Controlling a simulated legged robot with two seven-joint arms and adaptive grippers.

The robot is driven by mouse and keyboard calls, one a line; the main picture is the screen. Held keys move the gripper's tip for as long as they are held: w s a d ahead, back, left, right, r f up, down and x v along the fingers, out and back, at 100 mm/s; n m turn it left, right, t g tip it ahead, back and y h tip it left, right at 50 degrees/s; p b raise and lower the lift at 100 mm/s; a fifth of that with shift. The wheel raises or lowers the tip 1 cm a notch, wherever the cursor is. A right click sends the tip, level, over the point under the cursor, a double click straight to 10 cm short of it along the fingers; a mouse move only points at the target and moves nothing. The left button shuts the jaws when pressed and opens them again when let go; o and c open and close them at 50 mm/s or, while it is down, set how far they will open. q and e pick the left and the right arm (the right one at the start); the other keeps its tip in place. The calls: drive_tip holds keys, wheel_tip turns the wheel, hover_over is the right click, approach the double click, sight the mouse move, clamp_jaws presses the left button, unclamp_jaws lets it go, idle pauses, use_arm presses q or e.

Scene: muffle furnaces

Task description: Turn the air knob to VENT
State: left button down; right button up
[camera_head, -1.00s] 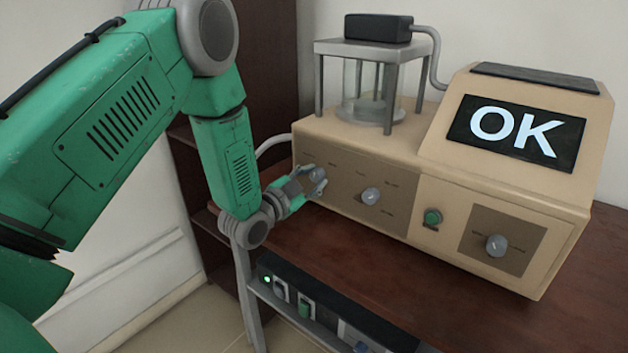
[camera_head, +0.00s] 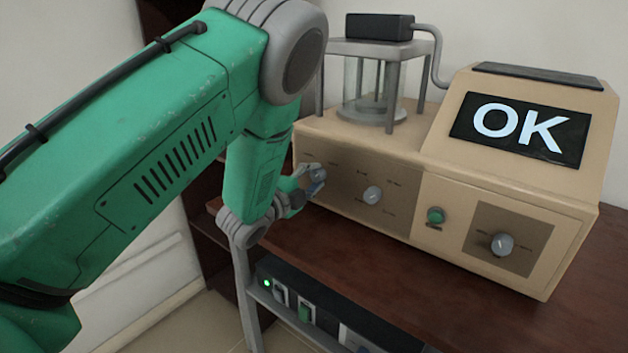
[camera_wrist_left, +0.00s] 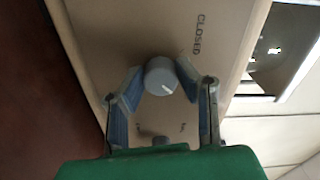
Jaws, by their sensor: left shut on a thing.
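My left gripper (camera_head: 314,180) is at the leftmost grey knob (camera_head: 318,174) on the front of the beige machine. In the left wrist view, the blue-padded fingers (camera_wrist_left: 159,74) are shut on either side of this round knob (camera_wrist_left: 162,80). A white pointer line shows on its face. The word CLOSED (camera_wrist_left: 198,34) is printed on the panel near it; other labels there are too blurred to read, so I cannot tell VENT. My right gripper is not in view.
A second grey knob (camera_head: 372,195), a green button (camera_head: 436,215) and a third knob (camera_head: 502,244) lie to the right. The screen (camera_head: 520,128) reads OK. A glass chamber (camera_head: 366,88) stands on top. A black switch box (camera_head: 330,310) sits below the brown table (camera_head: 400,270).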

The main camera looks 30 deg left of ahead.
use_arm(q)
drive_tip(key=shift+d+f, duration=0.1)
drive_tip(key=shift+f, duration=0.1)
idle(0.3)
drive_tip(key=c, duration=1.2)
unclamp_jaws()
drive_tip(key=shift+r, duration=0.1)
drive_tip(key=s, duration=1.2)
drive_tip(key=shift+a, duration=0.45)
